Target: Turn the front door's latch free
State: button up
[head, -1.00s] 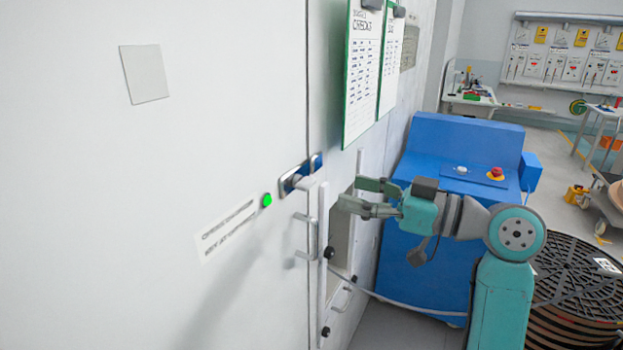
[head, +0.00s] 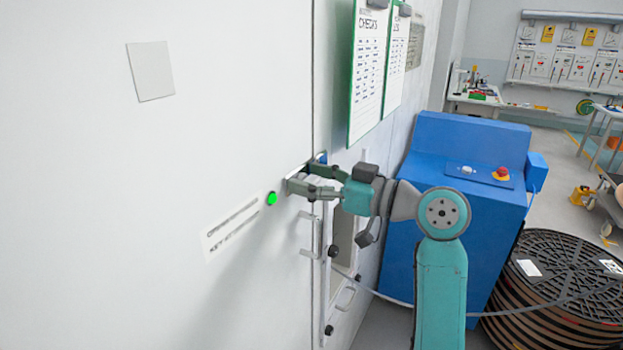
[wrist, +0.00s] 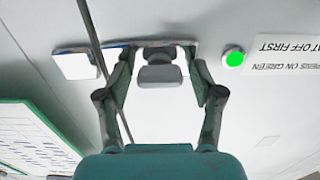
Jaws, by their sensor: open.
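The front door (head: 220,120) is a large white panel with a dark vertical seam at its right edge. The latch is a metal plate with a knob, set across the seam; the knob (wrist: 160,73) shows clearly in the wrist view. My gripper (head: 302,181) is at the latch, with its fingers open. In the wrist view my gripper (wrist: 160,58) has one finger on each side of the knob, with gaps between. In the head view the fingers hide most of the latch. I cannot tell whether the fingertips touch its plate.
A lit green light (head: 272,198) and a printed label (head: 232,228) are left of the latch. A bar handle (head: 308,238) stands out below it. Clipboards (head: 368,70) hang above right. A blue cabinet (head: 450,215) and a black spool (head: 570,260) stand to the right.

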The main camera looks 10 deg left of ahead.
jog(key=c, duration=1.2)
jog(key=shift+o, duration=0.2)
jog(key=shift+m, duration=0.3)
jog(key=m, duration=0.3)
jog(key=shift+w+m, duration=0.15)
jog(key=shift+m, duration=0.25)
jog(key=m, duration=0.4)
jog(key=shift+w+d+f+m, duration=0.1)
jog(key=shift+f+m, duration=0.05)
jog(key=shift+m, duration=0.15)
jog(key=m, duration=0.4)
jog(key=shift+f, duration=0.1)
jog(key=shift+w+f+m, duration=0.1)
jog(key=shift+f+m, duration=0.05)
jog(key=shift+m, duration=2.35)
